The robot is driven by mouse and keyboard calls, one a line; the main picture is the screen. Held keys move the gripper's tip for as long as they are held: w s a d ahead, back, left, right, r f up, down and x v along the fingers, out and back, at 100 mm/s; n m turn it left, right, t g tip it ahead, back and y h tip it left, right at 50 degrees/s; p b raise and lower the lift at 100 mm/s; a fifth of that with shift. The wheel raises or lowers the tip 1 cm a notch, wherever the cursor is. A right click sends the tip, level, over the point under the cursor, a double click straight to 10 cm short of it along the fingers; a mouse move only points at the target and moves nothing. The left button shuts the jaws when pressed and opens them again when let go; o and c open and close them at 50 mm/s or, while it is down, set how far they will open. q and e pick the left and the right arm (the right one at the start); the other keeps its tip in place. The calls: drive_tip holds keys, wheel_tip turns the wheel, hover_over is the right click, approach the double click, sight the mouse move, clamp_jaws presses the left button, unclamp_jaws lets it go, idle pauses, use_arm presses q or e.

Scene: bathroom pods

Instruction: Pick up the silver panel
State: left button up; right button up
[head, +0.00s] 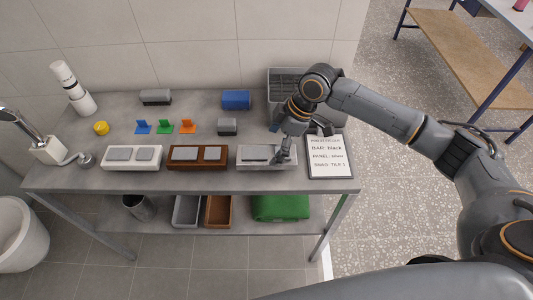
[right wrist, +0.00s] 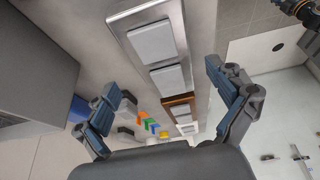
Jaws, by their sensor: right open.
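The silver panel (head: 256,164), a flat plate with two grey rocker switches, lies on the right part of the grey table near its front edge. In the right wrist view the silver panel (right wrist: 122,22) shows large, lying between my open finger pair. My right gripper (head: 284,151) is over the right end of the panel and hides part of it. In the right wrist view my right gripper (right wrist: 169,82) is open with nothing between its fingers; whether a finger touches the panel cannot be told. My left gripper is not in view.
A brown panel (head: 198,164) and a white panel (head: 132,165) lie left of it. A clipboard (head: 328,160) reading "PANEL: silver" lies to the right. A grey crate (head: 283,73) stands behind my gripper. Blue, green and orange pieces (head: 164,127) stand farther back.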

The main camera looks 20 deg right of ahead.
sight(269, 154)
drive_tip(key=x, duration=0.4)
drive_tip(key=shift+s+a+f+p, duration=0.2)
drive_tip(key=shift+f+p, duration=0.1)
drive_tip(key=shift+p, duration=0.1)
drive_tip(key=shift+c, duration=0.2)
drive_tip(key=c, duration=1.4)
